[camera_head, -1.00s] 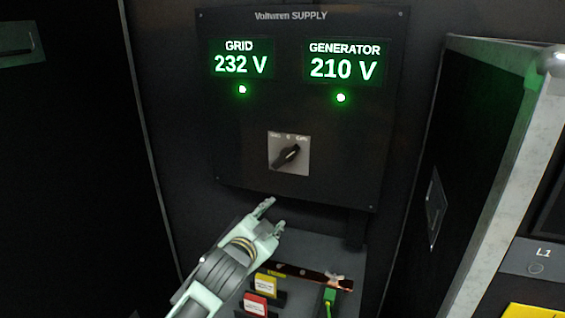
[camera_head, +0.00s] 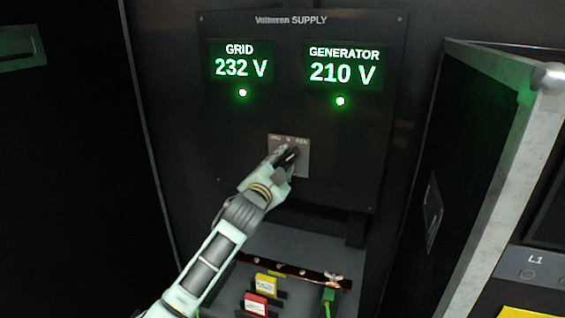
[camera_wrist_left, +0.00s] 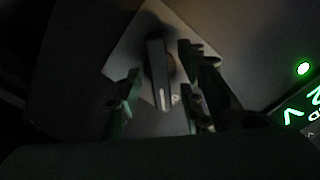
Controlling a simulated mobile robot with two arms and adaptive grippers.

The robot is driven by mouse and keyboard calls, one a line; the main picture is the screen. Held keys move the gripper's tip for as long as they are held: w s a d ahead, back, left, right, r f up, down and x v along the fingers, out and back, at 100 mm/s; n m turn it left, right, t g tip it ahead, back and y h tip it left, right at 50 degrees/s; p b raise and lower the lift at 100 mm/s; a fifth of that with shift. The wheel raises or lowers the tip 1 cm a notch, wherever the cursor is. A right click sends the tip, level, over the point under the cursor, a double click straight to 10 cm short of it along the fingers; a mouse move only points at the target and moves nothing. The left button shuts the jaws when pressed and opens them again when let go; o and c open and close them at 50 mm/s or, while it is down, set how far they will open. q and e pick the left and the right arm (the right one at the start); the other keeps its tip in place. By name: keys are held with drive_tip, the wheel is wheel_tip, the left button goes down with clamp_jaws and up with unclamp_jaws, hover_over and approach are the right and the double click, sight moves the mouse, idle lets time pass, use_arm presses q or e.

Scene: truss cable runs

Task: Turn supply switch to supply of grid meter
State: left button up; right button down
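The supply switch is a black rotary knob on a pale square plate (camera_head: 304,168), low on the dark supply panel (camera_head: 240,130). The grid meter (camera_head: 241,62) at upper left reads 232 V and the generator meter (camera_head: 343,68) at upper right reads 210 V. My left gripper (camera_head: 287,155) is at the knob and hides much of it. In the left wrist view, the knob (camera_wrist_left: 157,70) stands between the two open fingers of the gripper (camera_wrist_left: 160,90), with a gap on each side. The knob's exact setting is hard to tell. My right gripper is not in view.
Below the panel is a grey shelf with a copper bar (camera_head: 290,271), a yellow tag (camera_head: 265,284), a red tag (camera_head: 256,303) and a green plug (camera_head: 328,296). An open cabinet door (camera_head: 505,170) stands at the right. The space before the panel's upper part is clear.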

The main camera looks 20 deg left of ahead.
use_arm(q)
drive_tip(key=shift+w, duration=0.15)
clamp_jaws()
idle(0.4)
drive_tip(key=n, duration=0.4)
drive_tip(key=shift+n+p, duration=0.4)
drive_tip(key=n+p, duration=0.1)
drive_tip(key=n, duration=0.3)
drive_tip(key=shift+n, duration=0.3)
drive_tip(key=n+p, duration=0.2)
drive_tip(key=n, duration=0.3)
drive_tip(key=shift+n+p, duration=0.7)
drive_tip(key=shift+n, duration=1)
